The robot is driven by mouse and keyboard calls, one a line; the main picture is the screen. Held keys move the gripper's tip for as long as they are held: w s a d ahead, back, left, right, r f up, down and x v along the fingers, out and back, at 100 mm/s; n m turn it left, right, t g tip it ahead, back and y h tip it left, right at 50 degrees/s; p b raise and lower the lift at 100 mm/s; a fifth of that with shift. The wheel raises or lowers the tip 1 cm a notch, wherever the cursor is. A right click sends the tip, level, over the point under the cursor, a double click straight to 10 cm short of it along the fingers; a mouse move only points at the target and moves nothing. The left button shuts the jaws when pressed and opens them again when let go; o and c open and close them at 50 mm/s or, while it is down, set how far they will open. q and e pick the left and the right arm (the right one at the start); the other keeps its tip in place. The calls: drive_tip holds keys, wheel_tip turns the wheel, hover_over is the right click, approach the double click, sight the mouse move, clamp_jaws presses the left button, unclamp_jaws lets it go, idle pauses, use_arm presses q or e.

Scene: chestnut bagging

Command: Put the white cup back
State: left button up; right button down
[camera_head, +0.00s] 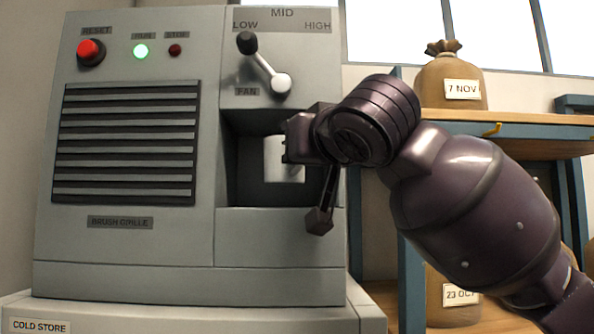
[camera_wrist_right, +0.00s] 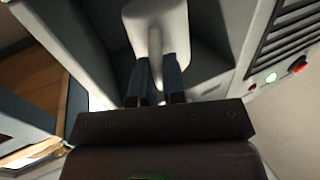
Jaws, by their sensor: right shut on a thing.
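The white cup (camera_head: 283,160) is inside the recess (camera_head: 247,185) of the grey machine, partly hidden behind my right gripper (camera_head: 305,170). In the right wrist view the cup (camera_wrist_right: 152,22) is at the top middle, with its handle between the two fingers of my right gripper (camera_wrist_right: 155,75). The fingers are shut on the handle. I cannot tell whether the cup's base touches the recess floor. My left gripper is not in view.
The machine's front has a fan lever (camera_head: 265,65), a red reset button (camera_head: 91,52), a lit green run lamp (camera_head: 141,51) and a brush grille (camera_head: 125,140). To the right, a shelf (camera_head: 510,130) holds a sack (camera_head: 440,82) labelled 7 NOV.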

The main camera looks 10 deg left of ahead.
sight(294, 175)
drive_tip(key=shift+w+a, duration=0.4)
drive_tip(key=shift+w, duration=0.2)
wheel_tip(294, 175, down, 3)
drive_tip(key=shift+f+p, duration=0.1)
drive_tip(key=shift+p, duration=0.3)
drive_tip(key=shift+f, duration=0.2)
drive_tip(key=shift+f, duration=0.15)
drive_tip(key=c, duration=1.2)
unclamp_jaws()
